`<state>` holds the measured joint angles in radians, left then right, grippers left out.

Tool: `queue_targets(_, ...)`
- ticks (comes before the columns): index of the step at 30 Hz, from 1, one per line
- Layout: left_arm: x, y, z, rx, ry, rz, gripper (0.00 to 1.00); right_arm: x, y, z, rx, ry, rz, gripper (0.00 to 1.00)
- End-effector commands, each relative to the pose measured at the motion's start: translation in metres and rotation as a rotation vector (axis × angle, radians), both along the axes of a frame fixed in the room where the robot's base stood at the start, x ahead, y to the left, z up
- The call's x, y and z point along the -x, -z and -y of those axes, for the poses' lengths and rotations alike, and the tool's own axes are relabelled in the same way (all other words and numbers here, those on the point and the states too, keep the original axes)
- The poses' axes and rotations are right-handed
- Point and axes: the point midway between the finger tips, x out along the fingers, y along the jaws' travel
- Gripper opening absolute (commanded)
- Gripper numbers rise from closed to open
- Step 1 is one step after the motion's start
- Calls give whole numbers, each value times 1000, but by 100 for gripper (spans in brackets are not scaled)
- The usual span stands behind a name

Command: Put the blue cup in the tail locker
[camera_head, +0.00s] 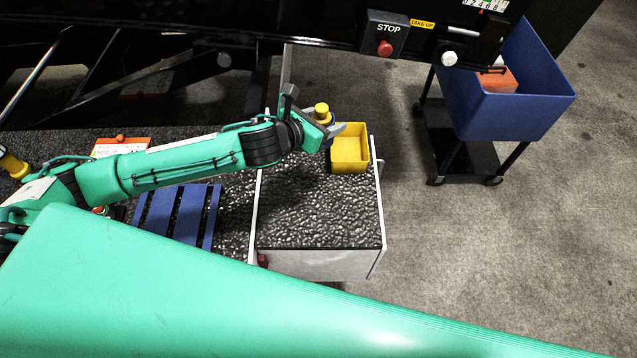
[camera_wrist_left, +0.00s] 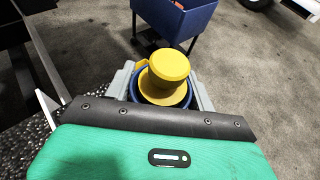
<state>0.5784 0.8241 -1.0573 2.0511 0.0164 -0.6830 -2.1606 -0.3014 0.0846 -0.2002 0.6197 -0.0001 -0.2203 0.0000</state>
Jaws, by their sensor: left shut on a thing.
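My left gripper (camera_head: 329,132) is shut on the blue cup, above the speckled black top (camera_head: 318,205) of a white-sided box and beside the yellow bin. In the left wrist view the cup (camera_wrist_left: 135,91) shows as a blue ring between the two grey fingers, with a stepped yellow top (camera_wrist_left: 168,68) rising from its middle. In the head view the yellow top (camera_head: 321,109) stands above the fingers, and most of the cup's blue is hidden. I cannot tell for sure which part is the tail locker. My right gripper is not in view.
A yellow bin (camera_head: 350,163) stands right of my left gripper. A blue slatted piece (camera_head: 180,212) lies left of the white-sided box. A blue cart bin (camera_head: 515,112) stands at the upper right. A STOP box (camera_head: 386,36) is on the black beam.

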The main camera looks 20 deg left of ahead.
Motion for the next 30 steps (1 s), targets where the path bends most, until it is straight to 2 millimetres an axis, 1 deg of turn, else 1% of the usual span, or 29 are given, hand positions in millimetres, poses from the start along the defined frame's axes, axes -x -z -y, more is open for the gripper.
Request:
queue_targets(1,-6,1,-3,-2,5,4,21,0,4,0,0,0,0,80)
queue_targets(3,-10,3,-5,-1,11,4,21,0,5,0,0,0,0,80)
queue_targets(7,-15,6,-8,0,14,1,21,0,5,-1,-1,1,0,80)
queue_targets(10,-15,18,-8,3,16,-4,21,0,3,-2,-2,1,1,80)
queue_targets(17,-13,70,-7,3,14,-6,21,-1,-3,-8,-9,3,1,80)
queue_targets(24,-13,129,-7,3,13,-5,21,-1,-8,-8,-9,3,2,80)
queue_targets(27,-13,148,-7,4,13,-4,21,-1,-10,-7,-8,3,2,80)
queue_targets(30,-14,160,-7,2,14,-1,21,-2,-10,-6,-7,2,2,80)
